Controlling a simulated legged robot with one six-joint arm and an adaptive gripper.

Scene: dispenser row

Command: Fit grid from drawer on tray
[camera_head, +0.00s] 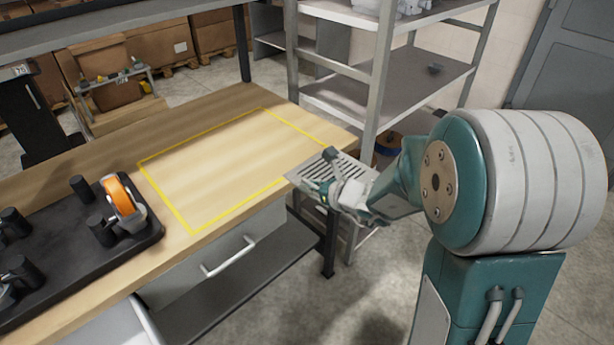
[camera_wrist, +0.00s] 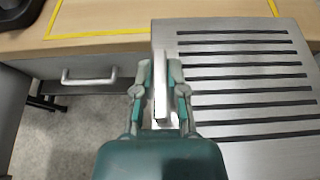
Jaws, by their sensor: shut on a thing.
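My gripper (camera_head: 335,185) is shut on the grid (camera_head: 312,172), a grey metal plate with dark parallel slots. In the wrist view the fingers (camera_wrist: 160,88) close on a narrow upright strip at the plate's left edge, and the slotted face (camera_wrist: 245,22) extends to the right. The grid is held at the front right edge of the wooden table, overlapping it in view; contact is unclear. A grey drawer (camera_head: 185,284) with a bar handle is under the tabletop and looks shut. It also shows in the wrist view (camera_wrist: 70,97). I cannot identify a drip tray.
The wooden table (camera_head: 110,140) has a clear area outlined in yellow (camera_head: 215,160). A black board (camera_head: 60,255) with pegs and an orange wheel (camera_head: 122,195) lies at left. A metal shelf rack (camera_head: 375,85) stands behind right. Cardboard boxes (camera_head: 155,52) are at the back.

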